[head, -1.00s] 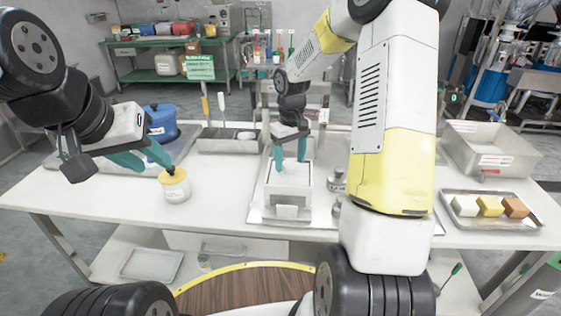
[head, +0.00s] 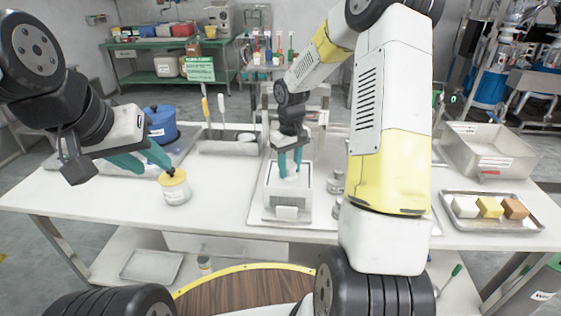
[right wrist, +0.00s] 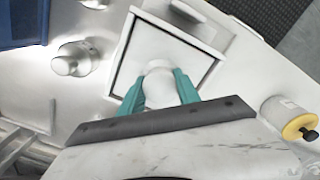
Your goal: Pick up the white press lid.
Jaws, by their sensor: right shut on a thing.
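The white press lid (head: 282,181) is a square white plate with a round white knob (right wrist: 158,88), lying inside the square rim of the white press box (head: 287,196). The right wrist view shows the lid (right wrist: 165,48) within the dark-edged opening. My right gripper (head: 290,175) points down over the box, its teal fingers shut on the knob; they flank it in the right wrist view (right wrist: 159,84). The fingers partly hide the knob in the head view. My left gripper (head: 152,167) is open and empty, above the table beside a yellow-lidded jar (head: 175,190).
The jar (right wrist: 290,117) stands left of the press. Small metal weights (head: 336,182) stand close to the press's right. A blue pot (head: 161,124) and a utensil tray (head: 228,147) are behind. A tray of coloured blocks (head: 492,222) and a metal bin (head: 492,155) are at right.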

